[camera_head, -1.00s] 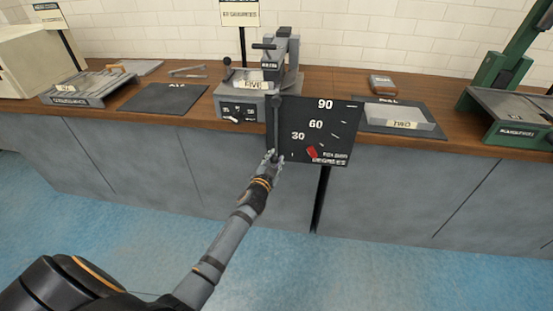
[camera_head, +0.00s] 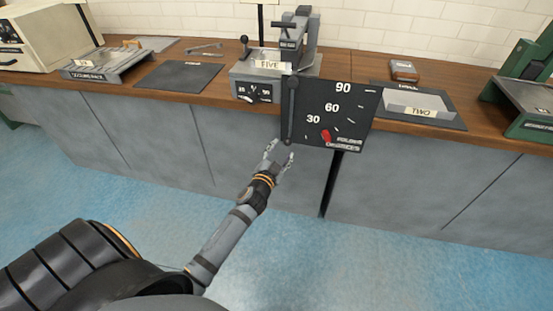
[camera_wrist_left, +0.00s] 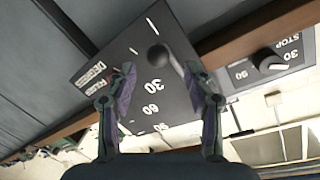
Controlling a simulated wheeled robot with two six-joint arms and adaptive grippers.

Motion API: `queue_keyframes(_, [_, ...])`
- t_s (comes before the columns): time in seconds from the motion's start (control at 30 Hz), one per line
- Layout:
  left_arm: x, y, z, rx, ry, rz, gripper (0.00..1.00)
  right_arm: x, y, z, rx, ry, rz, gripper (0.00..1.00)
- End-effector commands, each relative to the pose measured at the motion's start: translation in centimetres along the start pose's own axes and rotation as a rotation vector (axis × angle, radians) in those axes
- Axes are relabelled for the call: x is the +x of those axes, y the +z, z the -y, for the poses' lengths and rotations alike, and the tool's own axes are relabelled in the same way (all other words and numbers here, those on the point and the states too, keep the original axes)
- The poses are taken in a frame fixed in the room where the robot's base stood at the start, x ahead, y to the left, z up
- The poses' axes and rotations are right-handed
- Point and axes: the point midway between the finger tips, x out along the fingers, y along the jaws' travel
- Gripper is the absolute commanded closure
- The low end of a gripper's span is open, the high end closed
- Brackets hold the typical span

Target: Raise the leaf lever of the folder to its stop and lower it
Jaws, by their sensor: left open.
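The grey folder (camera_head: 285,50) stands on the wooden bench with a label reading FIVE. Its black degree plate (camera_head: 350,110), marked 30, 60 and 90, hangs at the bench's front edge with a red pointer (camera_head: 326,136) low, near the 30 side. My right gripper is not in view.
A small dial box (camera_head: 254,92) sits on the folder's front. A dark mat (camera_head: 178,77) lies to the left, and a tray labelled TWO (camera_head: 418,103) to the right. Green machinery (camera_head: 530,95) stands far right. The floor before the cabinets is clear.

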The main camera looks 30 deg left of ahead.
Motion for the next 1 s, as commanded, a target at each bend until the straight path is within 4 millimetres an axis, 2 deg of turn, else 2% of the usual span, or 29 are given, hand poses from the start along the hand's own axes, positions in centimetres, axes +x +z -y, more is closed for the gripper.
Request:
queue_keyframes(0.03, [-1.3,0.1,-0.1,0.0,0.002,0.002,0.47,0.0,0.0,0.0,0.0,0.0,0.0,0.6])
queue_keyframes(0.1, [-2.7,0.1,0.0,0.001,0.001,0.002,0.47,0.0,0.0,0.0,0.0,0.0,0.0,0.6])
queue_keyframes(0.3, [-5.1,0.1,0.0,0.001,0.0,0.001,0.47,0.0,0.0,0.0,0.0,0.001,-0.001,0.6])
queue_keyframes(0.83, [-5.4,0.0,0.0,0.0,0.0,0.001,0.47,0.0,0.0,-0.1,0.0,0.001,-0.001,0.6])
queue_keyframes(0.93, [-5.3,1.5,-0.7,-0.008,0.012,0.033,0.47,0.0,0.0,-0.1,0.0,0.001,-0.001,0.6])
queue_keyframes(0.97, [-5.4,2.5,-1.1,-0.014,0.021,0.057,0.47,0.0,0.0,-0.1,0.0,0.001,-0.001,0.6])
queue_keyframes(1.0, [-5.5,4.5,-2.0,-0.026,0.038,0.103,0.47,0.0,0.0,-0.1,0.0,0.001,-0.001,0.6])
